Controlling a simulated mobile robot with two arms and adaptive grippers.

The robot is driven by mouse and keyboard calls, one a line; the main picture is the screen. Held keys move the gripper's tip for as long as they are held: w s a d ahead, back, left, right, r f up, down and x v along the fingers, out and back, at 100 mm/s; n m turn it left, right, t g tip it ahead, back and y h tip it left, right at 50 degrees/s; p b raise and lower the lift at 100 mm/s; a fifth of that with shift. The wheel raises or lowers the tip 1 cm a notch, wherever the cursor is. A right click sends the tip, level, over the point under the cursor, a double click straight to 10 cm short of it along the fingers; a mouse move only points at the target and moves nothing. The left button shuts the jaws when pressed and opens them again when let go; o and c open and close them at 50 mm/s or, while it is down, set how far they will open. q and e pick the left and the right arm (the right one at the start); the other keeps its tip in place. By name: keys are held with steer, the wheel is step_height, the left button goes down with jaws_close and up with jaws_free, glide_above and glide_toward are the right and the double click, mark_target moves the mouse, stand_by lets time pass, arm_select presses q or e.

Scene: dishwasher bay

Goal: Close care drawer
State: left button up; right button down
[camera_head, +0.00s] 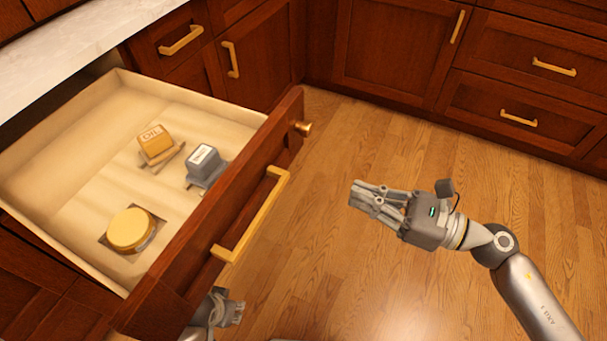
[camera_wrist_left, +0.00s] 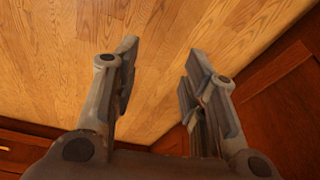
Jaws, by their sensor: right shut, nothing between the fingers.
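The care drawer is pulled far open at the left, its wooden front (camera_head: 190,250) facing the room. A brass bar handle (camera_head: 252,218) runs along the front, with a round brass knob (camera_head: 302,128) near its far end. My left gripper (camera_head: 232,310) is low beside the near end of the drawer front, partly hidden by it. In the left wrist view its two fingers (camera_wrist_left: 160,70) are apart with nothing between them. My right gripper (camera_head: 362,196) is shut and empty over the floor, right of the handle and apart from it.
Inside the drawer are a yellow box marked OIL (camera_head: 155,142), a grey box (camera_head: 203,162) and a round yellow tin (camera_head: 131,230). A pale countertop (camera_head: 70,45) is above the drawer. Cabinets (camera_head: 525,85) line the back. The wooden floor (camera_head: 400,140) is clear.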

mark_target(279, 164)
steer(key=p+x, duration=0.2)
steer(key=x, duration=1)
steer(key=shift+w+a+r+p, duration=0.2)
steer(key=shift+a+p, duration=0.1)
steer(key=shift+a, duration=0.05)
arm_select(q)
steer(key=s+f, duration=0.3)
steer(key=f, duration=0.5)
steer(key=shift+a+f+g, duration=0.2)
steer(key=shift+f+g, duration=0.05)
steer(key=shift+g, duration=0.05)
arm_select(e)
steer(key=shift+w+a+f, duration=0.1)
steer(key=shift+w+a, duration=0.1)
steer(key=shift+a, duration=0.35)
arm_select(q)
steer(key=shift+a, duration=0.15)
